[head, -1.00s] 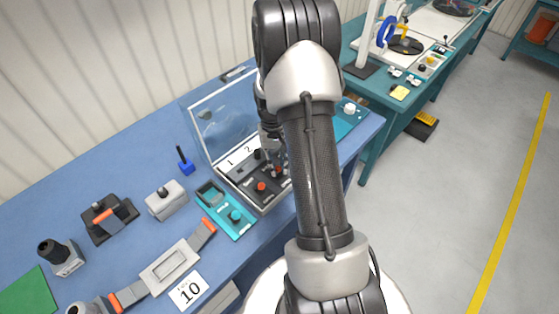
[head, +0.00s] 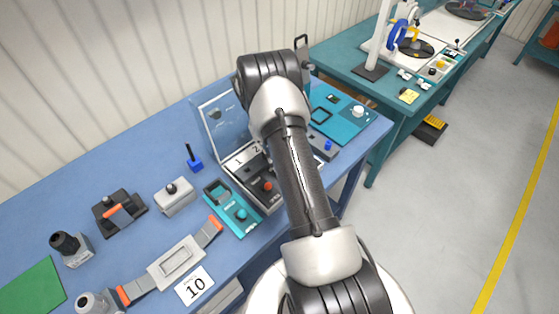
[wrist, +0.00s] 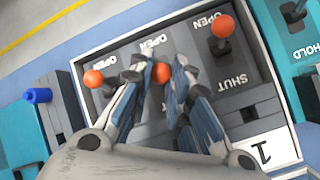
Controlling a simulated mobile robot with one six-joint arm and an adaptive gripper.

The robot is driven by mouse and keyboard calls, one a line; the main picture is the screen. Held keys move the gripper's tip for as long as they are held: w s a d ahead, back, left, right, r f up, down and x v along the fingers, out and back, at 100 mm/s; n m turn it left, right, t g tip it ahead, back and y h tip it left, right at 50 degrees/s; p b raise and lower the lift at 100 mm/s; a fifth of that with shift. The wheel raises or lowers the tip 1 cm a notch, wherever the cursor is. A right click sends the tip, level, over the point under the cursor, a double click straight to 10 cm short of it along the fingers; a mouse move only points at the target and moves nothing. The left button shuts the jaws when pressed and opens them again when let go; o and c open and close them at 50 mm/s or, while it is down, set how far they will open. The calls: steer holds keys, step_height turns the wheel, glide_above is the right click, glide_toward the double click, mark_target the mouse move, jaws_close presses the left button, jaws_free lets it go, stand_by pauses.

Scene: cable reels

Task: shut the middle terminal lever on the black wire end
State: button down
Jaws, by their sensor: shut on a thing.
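The terminal box is a grey panel in a white frame (wrist: 75,58) with several orange-knobbed levers and OPEN and SHUT marks. The middle lever's orange knob (wrist: 161,72) is between the fingers of my gripper (wrist: 160,78), which is shut on it. The knob is a little below its OPEN mark. The right lever (wrist: 222,28) and left lever (wrist: 93,78) stand near their OPEN marks. In the head view my arm covers much of the box (head: 270,208), including the gripper and middle lever. I cannot make out the black wire end.
A clear upright cover (head: 212,118) stands behind the box. A teal unit (head: 240,217) sits left of it, and a blue-knobbed unit (head: 328,147) right.

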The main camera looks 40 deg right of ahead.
steer(key=c, duration=1.5)
jaws_free()
steer(key=shift+o, duration=0.2)
steer(key=v, duration=0.7)
steer(key=shift+r, duration=0.25)
steer(key=shift+w, duration=0.15)
